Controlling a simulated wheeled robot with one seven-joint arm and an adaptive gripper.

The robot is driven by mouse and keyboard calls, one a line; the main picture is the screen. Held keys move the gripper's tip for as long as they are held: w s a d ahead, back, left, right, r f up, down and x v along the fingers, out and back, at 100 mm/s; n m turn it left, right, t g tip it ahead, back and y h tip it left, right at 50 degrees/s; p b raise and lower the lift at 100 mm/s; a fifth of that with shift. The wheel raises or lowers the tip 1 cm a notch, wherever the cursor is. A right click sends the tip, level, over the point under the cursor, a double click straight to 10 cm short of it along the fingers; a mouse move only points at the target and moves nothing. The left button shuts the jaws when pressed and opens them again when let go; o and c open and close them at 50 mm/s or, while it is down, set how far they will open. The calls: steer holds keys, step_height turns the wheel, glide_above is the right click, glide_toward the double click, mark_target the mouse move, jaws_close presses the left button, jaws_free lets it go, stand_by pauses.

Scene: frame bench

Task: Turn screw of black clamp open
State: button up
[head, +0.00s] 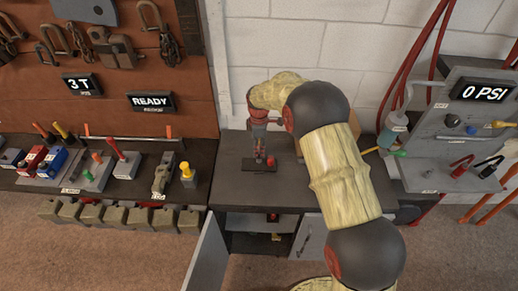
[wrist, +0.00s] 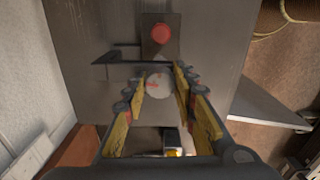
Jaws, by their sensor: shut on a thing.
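The black clamp (head: 257,167) stands on the dark bench top under my arm, its base plate showing in the head view. In the wrist view its dark plate (wrist: 150,50) carries a red knob. My gripper (head: 263,145) points down over the clamp. In the wrist view the yellow pads of my gripper (wrist: 159,85) stand on both sides of a pale round screw head (wrist: 158,86) with a red mark, and are shut on it. The lower part of the screw is hidden.
A bench on the left holds several tools, including a yellow-topped block (head: 187,173). Below the bench, a cabinet door (head: 208,258) hangs open. The bench top around the clamp is mostly clear.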

steer(key=shift+w+r+n, duration=0.1)
steer(key=shift+n, duration=1)
steer(key=o, duration=1.2)
steer(key=shift+c, duration=0.2)
step_height(320, 180, up, 12)
